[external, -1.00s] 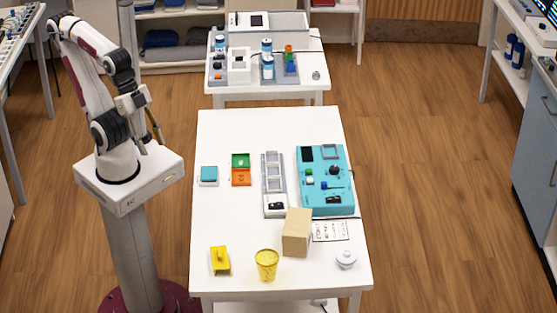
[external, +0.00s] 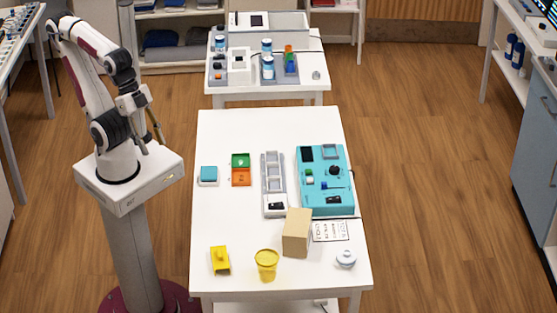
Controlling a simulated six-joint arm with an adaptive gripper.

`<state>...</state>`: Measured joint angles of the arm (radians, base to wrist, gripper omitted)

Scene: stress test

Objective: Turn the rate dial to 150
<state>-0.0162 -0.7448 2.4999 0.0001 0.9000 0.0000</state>
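A teal device (external: 341,205) lies on the right side of the white table. It has a black round dial (external: 334,170), a dark display (external: 307,154), a green-and-white control (external: 309,177), a blue lever (external: 334,187) and a black part (external: 333,199) near its front edge. I cannot read any label, number or dial setting at this size. My gripper (external: 152,144) hangs above my base at the left, off the table and far from the device.
A grey tray (external: 273,201) lies left of the device. A cardboard box (external: 297,233), a printed sheet (external: 331,230) and a white lidded pot (external: 346,259) are in front. A yellow cup (external: 266,265) and yellow block (external: 220,260) stand front left. The table's back is clear.

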